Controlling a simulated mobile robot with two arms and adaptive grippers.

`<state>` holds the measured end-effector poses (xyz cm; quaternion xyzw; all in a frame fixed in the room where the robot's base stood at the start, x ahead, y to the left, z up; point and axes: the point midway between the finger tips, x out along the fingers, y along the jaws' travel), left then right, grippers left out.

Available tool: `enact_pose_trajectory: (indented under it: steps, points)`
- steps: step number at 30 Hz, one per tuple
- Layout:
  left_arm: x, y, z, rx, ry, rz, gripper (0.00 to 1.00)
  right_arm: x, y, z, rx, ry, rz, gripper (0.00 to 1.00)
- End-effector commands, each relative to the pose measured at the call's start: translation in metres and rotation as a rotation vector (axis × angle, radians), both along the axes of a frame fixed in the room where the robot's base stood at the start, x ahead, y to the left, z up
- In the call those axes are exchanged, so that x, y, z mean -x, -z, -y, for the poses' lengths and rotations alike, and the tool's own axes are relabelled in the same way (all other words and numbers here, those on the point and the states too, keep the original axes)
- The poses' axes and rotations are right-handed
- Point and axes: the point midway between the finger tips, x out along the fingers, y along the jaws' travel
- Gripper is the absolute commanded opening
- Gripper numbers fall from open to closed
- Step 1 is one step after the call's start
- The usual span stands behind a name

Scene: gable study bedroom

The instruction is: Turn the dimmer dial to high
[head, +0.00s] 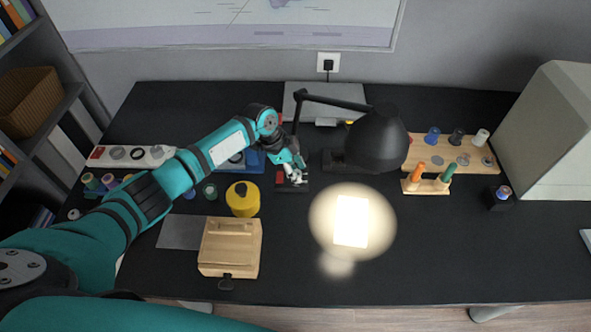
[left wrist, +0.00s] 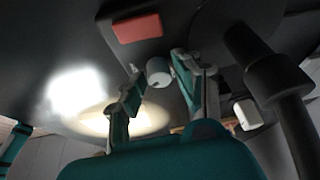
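The dimmer is a small dark box with a red patch, on the black desk by the lamp's base. Its dial is a short white cylinder with a small dark mark, clearest in the left wrist view (left wrist: 158,71); the red patch (left wrist: 137,28) shows beside it. My left gripper (head: 293,174) is down at the dimmer in the head view and partly hides it. In the left wrist view its fingers (left wrist: 155,82) are apart, one on each side of the dial; firm contact is not clear. My right gripper is not in view.
A black desk lamp (head: 376,140) arches close right of my gripper; a bright patch of light (head: 351,221) lies on the desk. A yellow container (head: 243,199) and wooden box (head: 230,247) stand in front left. Wooden peg holders (head: 449,152) stand right. The front right desk is clear.

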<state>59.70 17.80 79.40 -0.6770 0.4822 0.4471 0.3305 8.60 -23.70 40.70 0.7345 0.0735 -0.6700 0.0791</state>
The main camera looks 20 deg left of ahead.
Motion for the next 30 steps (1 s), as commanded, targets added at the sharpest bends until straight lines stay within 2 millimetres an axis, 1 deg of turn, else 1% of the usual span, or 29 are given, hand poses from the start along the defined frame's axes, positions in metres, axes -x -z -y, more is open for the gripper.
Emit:
enact_pose_trajectory:
  steps: [2,5,8,15,18,21,24,30]
  points:
    - [0.000,-0.003,-0.002,0.000,0.000,0.001,0.34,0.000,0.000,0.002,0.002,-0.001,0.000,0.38]
    - [0.001,-0.014,-0.005,0.002,0.000,0.003,0.34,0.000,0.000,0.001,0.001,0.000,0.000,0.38]
    - [0.004,-0.031,-0.013,0.000,0.000,0.005,0.34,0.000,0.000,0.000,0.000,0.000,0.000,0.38]
    - [0.010,-0.079,-0.031,-0.001,0.000,0.004,0.34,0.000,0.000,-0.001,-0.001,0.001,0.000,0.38]
    - [0.013,-0.094,-0.037,-0.001,-0.001,0.002,0.34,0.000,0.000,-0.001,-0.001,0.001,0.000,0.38]
    - [0.015,-0.104,-0.041,0.000,0.000,0.001,0.34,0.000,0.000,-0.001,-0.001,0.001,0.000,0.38]
    - [0.016,-0.109,-0.043,-0.001,0.000,0.000,0.34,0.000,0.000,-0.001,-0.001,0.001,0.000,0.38]
    - [0.016,-0.111,-0.043,0.000,0.000,0.000,0.34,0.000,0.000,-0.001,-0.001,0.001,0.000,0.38]
